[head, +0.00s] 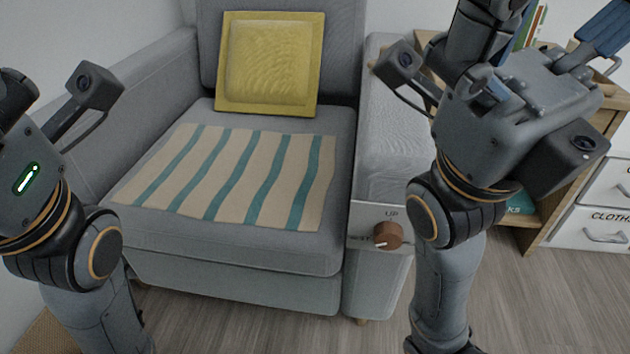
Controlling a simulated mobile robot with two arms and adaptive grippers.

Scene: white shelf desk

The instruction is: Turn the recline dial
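The recline dial (388,236) is a round brown knob with a light pointer mark. It sits on a pale panel on the front of the grey armchair's right armrest (385,170). The word "UP" shows above it, and a partly covered label is at its left. My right arm stands just right of the dial, apart from it in the picture. My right gripper (600,35) is raised at the upper right, its fingers partly cut off by the frame edge. My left arm is at the left edge; its gripper fingers are outside the view.
A yellow cushion (270,62) leans on the backrest. A striped beige and teal cloth (232,178) lies on the seat. A wooden shelf (545,215) with books and a white drawer unit (606,205) stand at the right. Wooden floor (270,335) is clear in front.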

